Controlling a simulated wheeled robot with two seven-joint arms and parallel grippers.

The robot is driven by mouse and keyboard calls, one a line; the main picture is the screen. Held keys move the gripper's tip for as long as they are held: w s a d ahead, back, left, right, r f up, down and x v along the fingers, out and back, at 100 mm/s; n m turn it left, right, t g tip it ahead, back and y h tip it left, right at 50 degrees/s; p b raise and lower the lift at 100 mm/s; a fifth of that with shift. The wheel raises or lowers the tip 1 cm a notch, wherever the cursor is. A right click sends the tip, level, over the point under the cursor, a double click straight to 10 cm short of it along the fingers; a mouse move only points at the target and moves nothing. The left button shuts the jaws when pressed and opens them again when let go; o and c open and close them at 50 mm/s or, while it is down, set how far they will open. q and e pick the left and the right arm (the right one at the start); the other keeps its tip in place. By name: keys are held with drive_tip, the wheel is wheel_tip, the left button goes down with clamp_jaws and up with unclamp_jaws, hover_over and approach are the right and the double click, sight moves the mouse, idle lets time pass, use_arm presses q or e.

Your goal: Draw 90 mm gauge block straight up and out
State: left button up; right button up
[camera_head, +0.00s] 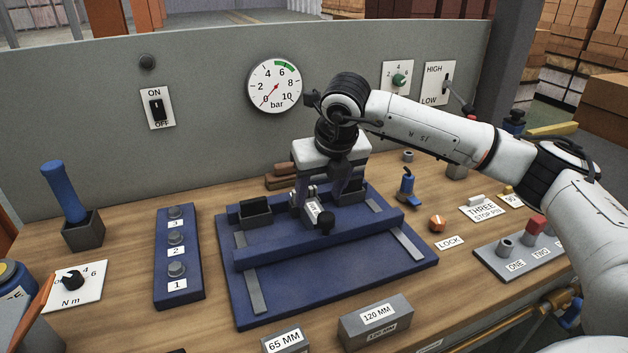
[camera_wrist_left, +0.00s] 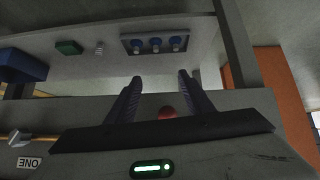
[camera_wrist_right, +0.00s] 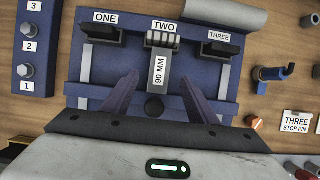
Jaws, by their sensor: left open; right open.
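The 90 MM gauge block (camera_wrist_right: 160,72) is grey with a white label and sits at the middle place, marked TWO, of the blue fixture (camera_wrist_right: 200,90). In the head view the block (camera_head: 314,212) is partly hidden by my right gripper (camera_head: 328,192). A dark round knob (camera_wrist_right: 153,107) is at its near end. My right gripper (camera_wrist_right: 160,82) is open above the fixture, one finger to each side of the block in its wrist view; I cannot tell whether they touch it. My left gripper (camera_wrist_left: 160,80) is open and empty, outside the head view.
Dark holders ONE (camera_wrist_right: 102,32) and THREE (camera_wrist_right: 218,44) flank the middle place. Loose blocks marked 65 MM (camera_head: 285,341) and 120 MM (camera_head: 375,320) stand at the front.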

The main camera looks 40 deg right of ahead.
sight(315, 209)
drive_tip(key=x, duration=0.7)
drive_tip(key=shift+p, duration=0.35)
drive_tip(key=shift+w+f, duration=0.15)
drive_tip(key=shift+f, duration=0.35)
drive_tip(key=c, duration=1.3)
drive_tip(key=o, duration=0.4)
clamp_jaws()
drive_tip(key=shift+w+r, duration=0.1)
drive_tip(key=shift+r, duration=0.05)
drive_tip(key=shift+r+p, duration=1.75)
drive_tip(key=shift+r, duration=1.6)
